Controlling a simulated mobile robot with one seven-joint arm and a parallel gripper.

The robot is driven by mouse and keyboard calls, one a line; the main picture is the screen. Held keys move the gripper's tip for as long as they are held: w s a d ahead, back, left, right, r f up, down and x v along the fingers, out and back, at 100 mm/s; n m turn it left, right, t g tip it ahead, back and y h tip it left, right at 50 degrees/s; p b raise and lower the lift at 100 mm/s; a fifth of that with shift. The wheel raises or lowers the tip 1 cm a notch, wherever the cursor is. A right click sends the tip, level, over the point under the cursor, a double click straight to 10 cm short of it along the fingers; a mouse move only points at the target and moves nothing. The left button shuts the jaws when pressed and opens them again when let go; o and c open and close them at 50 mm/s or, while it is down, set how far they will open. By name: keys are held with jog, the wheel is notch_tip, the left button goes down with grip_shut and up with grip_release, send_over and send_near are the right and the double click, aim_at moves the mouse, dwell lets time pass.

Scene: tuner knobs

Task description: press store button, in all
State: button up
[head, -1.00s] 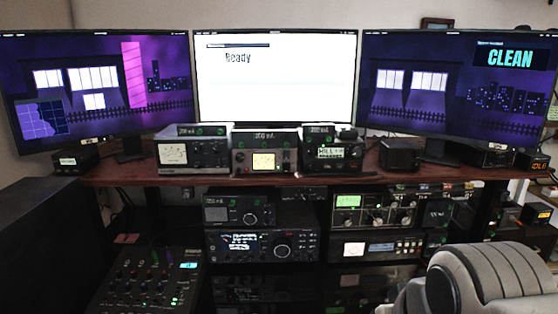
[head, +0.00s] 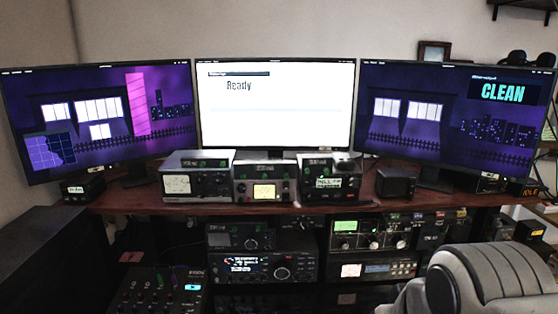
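I cannot make out a button marked store at this size. Three small tuner units stand in a row on the desk in the head view: the left unit (head: 213,181) with a white meter, the middle unit (head: 281,189) with a yellowish meter, and the right unit (head: 310,193) with a green-lit display. Small knobs and green lights show on them. The centre monitor (head: 275,130) is white and reads "Ready". The right monitor (head: 440,140) reads "CLEAN". A grey part of my arm fills the lower right; my gripper is not in view.
The left monitor (head: 90,80) shows a purple scene. Radios (head: 262,268) and other rack units (head: 366,235) sit under the dark red desk (head: 130,203). A mixer (head: 158,298) is at the lower left. A small black box (head: 395,182) stands right of the tuners.

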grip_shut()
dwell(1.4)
